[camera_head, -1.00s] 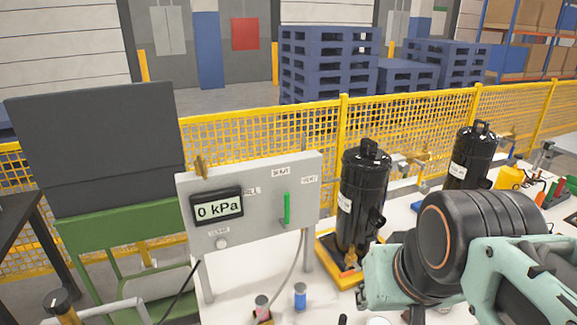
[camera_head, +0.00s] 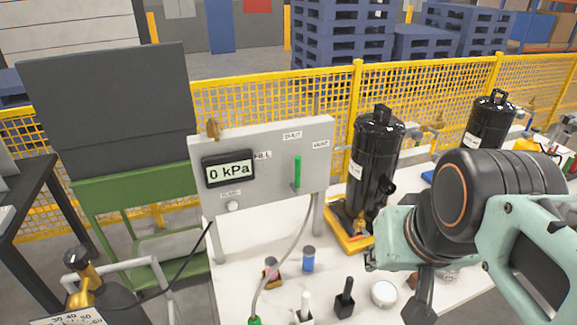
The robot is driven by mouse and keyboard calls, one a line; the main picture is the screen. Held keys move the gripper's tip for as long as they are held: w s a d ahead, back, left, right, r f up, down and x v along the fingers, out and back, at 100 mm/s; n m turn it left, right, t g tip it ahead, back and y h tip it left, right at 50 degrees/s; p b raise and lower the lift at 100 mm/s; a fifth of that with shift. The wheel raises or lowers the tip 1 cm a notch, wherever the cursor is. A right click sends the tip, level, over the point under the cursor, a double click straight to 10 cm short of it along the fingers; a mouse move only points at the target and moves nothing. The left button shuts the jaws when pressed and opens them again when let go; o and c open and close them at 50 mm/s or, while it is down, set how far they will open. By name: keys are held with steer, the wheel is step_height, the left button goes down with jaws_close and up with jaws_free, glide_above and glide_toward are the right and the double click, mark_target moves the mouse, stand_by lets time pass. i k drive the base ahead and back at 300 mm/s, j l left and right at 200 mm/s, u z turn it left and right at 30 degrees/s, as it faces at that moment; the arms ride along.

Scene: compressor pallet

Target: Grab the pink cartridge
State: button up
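A small cartridge with a pinkish-red upper part (camera_head: 271,268) stands on the white bench, left of the blue cartridge (camera_head: 308,260). It is partly hidden by a thin hose in front of it. My teal and black arm reaches in from the right, well to the right of the cartridge. A dark part below my wrist (camera_head: 420,292) may belong to my gripper, but its fingers cannot be made out. Nothing of my arm touches the cartridge.
A grey panel (camera_head: 262,195) reading 0 kPa stands behind the cartridges. Black cylinders (camera_head: 375,155) stand at the right. A white-handled item (camera_head: 305,308), a black item (camera_head: 345,298) and a round white pot (camera_head: 384,293) sit at the bench front.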

mark_target(270, 261)
steer(key=l+u, duration=0.1)
steer(key=u, duration=0.65)
